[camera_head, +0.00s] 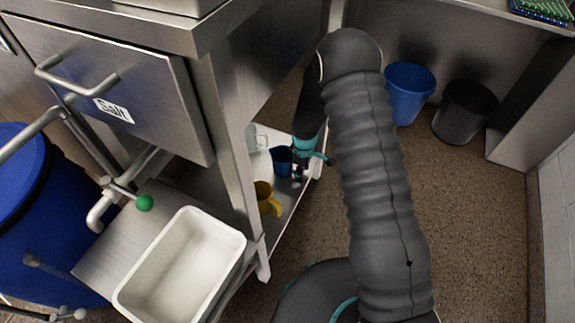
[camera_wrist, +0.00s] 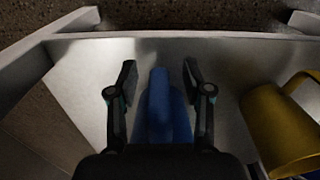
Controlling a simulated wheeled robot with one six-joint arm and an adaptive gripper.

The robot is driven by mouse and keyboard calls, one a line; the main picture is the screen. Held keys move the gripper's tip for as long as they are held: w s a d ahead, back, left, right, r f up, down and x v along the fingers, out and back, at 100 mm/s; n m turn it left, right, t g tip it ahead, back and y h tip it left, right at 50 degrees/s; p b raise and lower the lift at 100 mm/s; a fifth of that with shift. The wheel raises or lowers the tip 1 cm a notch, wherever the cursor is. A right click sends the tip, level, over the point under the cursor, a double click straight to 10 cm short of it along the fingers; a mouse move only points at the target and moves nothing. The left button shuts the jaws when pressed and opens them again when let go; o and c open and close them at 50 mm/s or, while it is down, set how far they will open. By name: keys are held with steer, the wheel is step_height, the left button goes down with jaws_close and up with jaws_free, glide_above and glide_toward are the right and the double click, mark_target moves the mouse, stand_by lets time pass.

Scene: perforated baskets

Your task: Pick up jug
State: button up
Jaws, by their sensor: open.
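A blue jug (camera_head: 281,161) stands on the lower shelf of the steel table, with my gripper (camera_head: 300,172) close at its right side. In the wrist view, a narrow blue part of the jug (camera_wrist: 160,105) lies between the two fingers of my gripper (camera_wrist: 160,80). The fingers are open, with a gap on each side of the blue part. Most of the jug is hidden below the gripper body. A yellow jug (camera_head: 266,198) stands nearer on the same shelf; it also shows in the wrist view (camera_wrist: 280,125), right of the fingers.
A pale clear container (camera_head: 257,138) stands farther back on the shelf. The table leg (camera_head: 228,140) and shelf edge (camera_wrist: 190,38) are close to my arm. A white tub (camera_head: 180,265) is at front left. Blue (camera_head: 410,90) and black (camera_head: 465,110) bins stand on the floor.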

jaws_close()
steer(key=shift+r, duration=0.15)
